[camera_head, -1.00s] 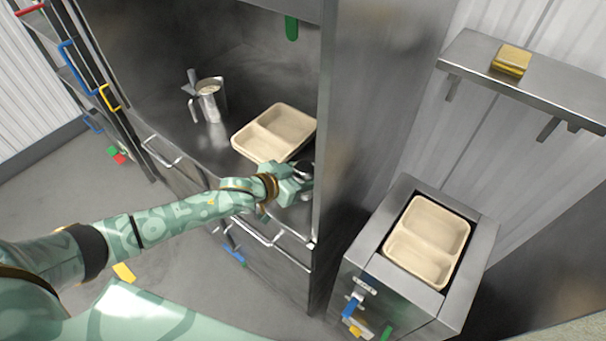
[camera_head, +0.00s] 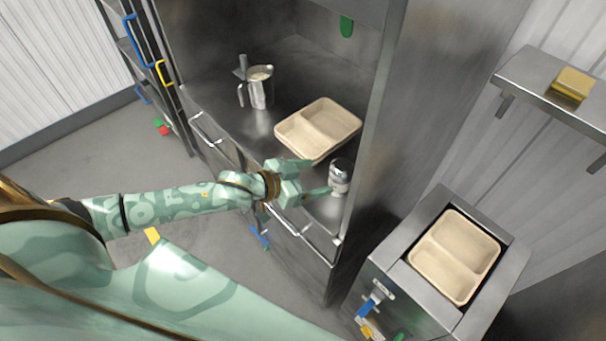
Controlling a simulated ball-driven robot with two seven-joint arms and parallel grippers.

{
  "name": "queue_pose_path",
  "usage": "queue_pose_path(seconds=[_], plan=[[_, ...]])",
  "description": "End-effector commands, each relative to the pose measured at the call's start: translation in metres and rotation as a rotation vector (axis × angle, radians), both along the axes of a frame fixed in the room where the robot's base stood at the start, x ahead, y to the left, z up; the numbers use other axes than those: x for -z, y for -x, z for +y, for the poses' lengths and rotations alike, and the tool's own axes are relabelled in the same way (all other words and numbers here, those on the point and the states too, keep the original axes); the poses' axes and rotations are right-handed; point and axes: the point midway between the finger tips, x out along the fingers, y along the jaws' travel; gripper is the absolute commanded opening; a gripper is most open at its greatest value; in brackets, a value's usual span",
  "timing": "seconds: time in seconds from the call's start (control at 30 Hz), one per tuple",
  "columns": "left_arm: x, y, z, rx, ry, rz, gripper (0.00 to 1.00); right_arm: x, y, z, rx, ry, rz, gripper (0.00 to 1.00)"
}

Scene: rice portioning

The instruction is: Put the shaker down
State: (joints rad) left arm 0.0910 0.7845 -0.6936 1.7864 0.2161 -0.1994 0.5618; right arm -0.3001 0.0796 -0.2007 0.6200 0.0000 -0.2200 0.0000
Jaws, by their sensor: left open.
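The shaker (camera_head: 340,177), a small metal cylinder with a dark top, stands upright on the steel counter (camera_head: 262,133) near its front right corner, beside the cabinet wall. My left gripper (camera_head: 318,177) is open just left of the shaker. Its two green fingers are spread and apart from the shaker as far as I can see. My right gripper is out of view.
A beige two-compartment tray (camera_head: 318,128) lies behind the shaker. A metal jug (camera_head: 260,88) with pale contents stands farther left. Another beige tray (camera_head: 455,255) sits in the steel stand at right. A yellow block (camera_head: 574,84) lies on the wall shelf.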

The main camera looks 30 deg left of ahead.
Motion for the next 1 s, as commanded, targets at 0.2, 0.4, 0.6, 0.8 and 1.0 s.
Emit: queue_pose_path(seconds=[0.2,0.4,0.6,0.8,1.0], plan=[[-0.011,0.022,0.014,0.0,0.0,0.0,0.75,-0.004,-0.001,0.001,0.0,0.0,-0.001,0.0],[-0.012,0.024,0.016,0.0,0.001,-0.001,0.75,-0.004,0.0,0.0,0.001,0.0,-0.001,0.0],[-0.008,0.025,0.015,-0.005,-0.009,0.0,0.75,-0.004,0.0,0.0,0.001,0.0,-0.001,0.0],[0.048,0.041,0.013,-0.098,-0.196,0.048,0.75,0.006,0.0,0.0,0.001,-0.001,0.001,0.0],[0.206,0.102,0.056,-0.219,-0.427,0.315,0.75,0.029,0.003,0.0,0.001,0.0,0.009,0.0]])
